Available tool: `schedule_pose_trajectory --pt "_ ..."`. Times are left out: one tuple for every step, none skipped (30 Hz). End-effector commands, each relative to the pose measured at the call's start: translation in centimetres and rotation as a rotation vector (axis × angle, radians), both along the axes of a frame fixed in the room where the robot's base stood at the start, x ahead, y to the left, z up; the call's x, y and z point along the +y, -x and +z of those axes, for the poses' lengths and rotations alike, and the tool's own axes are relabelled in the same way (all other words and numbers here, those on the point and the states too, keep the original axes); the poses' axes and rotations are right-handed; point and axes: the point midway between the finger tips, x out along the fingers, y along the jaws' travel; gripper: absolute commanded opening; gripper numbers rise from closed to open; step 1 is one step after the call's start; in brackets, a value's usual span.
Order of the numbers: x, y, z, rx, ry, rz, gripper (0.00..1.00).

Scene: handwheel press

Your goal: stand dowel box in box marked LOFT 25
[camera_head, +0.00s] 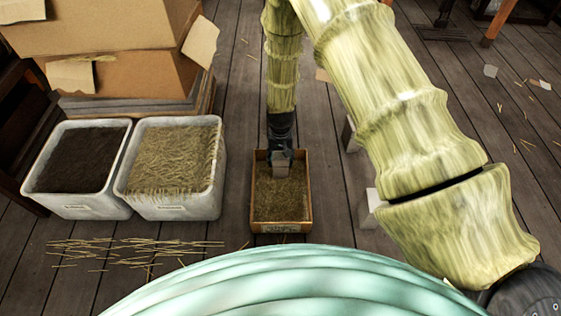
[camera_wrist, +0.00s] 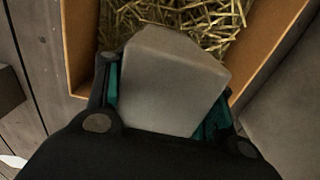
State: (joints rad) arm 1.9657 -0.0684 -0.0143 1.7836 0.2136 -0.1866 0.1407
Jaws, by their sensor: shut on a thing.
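A grey block-shaped box, seemingly the dowel box (camera_wrist: 170,78), is held between the fingers of my gripper (camera_wrist: 165,105) in the wrist view. In the head view the grey box (camera_head: 281,162) shows below my gripper (camera_head: 280,154), over the far part of an open brown box (camera_head: 259,226) on the floor. That box has straw inside and a label on its near wall, too small to read. In the wrist view the brown box's walls (camera_wrist: 268,62) rise on both sides. I cannot tell whether the grey box touches the straw.
Two white bins, one with dark soil (camera_head: 127,165) and one with straw (camera_head: 217,190), stand left of the brown box. Cardboard boxes (camera_head: 120,40) are stacked behind them. Pale blocks (camera_head: 371,208) stand to the right. Loose straw (camera_head: 130,250) lies at the front left.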

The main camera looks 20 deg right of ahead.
Motion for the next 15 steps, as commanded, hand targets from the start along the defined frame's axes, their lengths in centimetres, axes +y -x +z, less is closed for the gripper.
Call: schedule_pose_trajectory --pt "-0.02 -0.09 -0.25 -0.002 0.001 0.0 0.18" --pt "-0.01 -0.1 -0.22 -0.002 0.001 0.0 0.18" --pt "-0.01 -0.11 -0.16 -0.002 0.0 0.0 0.18" --pt "-0.01 -0.11 -0.12 -0.002 0.0 0.0 0.18" --pt "-0.01 -0.11 -0.1 -0.002 0.0 0.0 0.18" --pt "-0.01 -0.1 -0.1 -0.002 0.0 0.0 0.18" --pt "-0.01 -0.1 -0.11 -0.002 0.0 0.0 0.18" --pt "-0.01 -0.09 -0.11 -0.002 0.001 0.0 0.18" --pt "-0.01 -0.09 -0.14 -0.002 0.0 0.0 0.18" --pt "0.0 -0.08 -0.19 -0.001 0.0 0.0 0.18" --pt "0.0 -0.08 -0.25 -0.001 0.0 0.0 0.18" --pt "-0.01 -0.09 -0.33 -0.001 -0.001 0.0 0.18" --pt "0.0 -0.1 -0.4 -0.002 0.0 0.0 0.18" --pt "0.0 -0.09 -0.4 -0.002 0.0 0.0 0.59" --pt "0.0 -0.09 -0.4 -0.002 0.0 0.0 0.66"
